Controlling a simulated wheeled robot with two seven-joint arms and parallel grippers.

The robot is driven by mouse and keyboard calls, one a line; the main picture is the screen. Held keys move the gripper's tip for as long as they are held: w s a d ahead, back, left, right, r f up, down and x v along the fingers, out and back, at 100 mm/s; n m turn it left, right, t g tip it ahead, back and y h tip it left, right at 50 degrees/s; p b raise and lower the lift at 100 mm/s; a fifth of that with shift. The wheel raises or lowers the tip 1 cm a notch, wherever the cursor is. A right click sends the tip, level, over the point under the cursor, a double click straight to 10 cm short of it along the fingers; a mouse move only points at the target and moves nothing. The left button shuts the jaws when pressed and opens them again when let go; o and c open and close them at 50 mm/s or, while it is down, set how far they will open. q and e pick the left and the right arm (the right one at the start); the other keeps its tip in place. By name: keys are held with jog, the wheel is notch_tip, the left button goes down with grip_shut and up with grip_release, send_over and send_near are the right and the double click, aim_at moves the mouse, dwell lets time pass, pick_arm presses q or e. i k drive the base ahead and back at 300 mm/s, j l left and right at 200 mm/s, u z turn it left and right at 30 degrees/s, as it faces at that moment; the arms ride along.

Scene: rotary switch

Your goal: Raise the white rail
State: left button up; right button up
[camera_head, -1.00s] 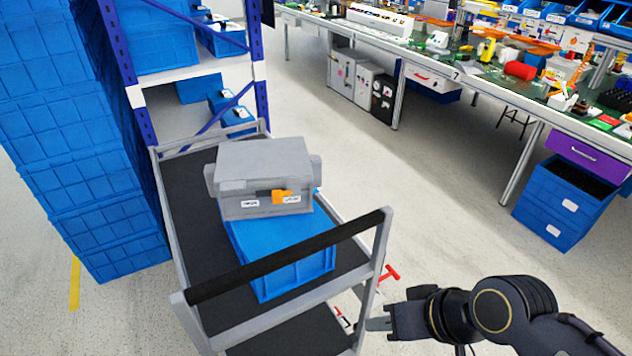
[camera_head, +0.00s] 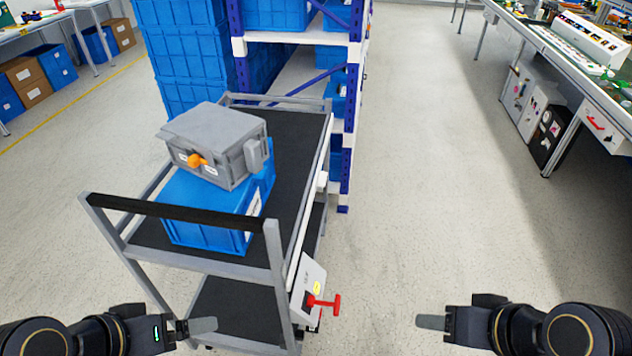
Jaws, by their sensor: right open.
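A grey box (camera_head: 222,138) with an orange rotary switch (camera_head: 197,160) on its front sits on a blue crate (camera_head: 205,222) on a two-deck cart (camera_head: 300,130). A narrow white strip (camera_head: 299,232) runs along the cart's right side; I cannot tell whether this is the white rail. Below it is a white panel (camera_head: 309,278) with a red T-shaped handle (camera_head: 326,303). My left gripper (camera_head: 203,325) is near the cart's lower front, seen edge-on, so its opening is unclear. My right gripper (camera_head: 430,322) is open and empty, right of the red handle and apart from it.
The cart's black push bar (camera_head: 180,212) faces me. A rack with blue uprights (camera_head: 355,90) and stacked blue crates (camera_head: 185,50) stand behind the cart. A workbench (camera_head: 570,60) is at the upper right. The floor between cart and bench is clear.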

aim_at(319, 180)
jog(key=k+l+u, duration=0.1)
jog(key=l, duration=0.3)
jog(key=i+l+u, duration=0.5)
jog(key=i+u, duration=0.15)
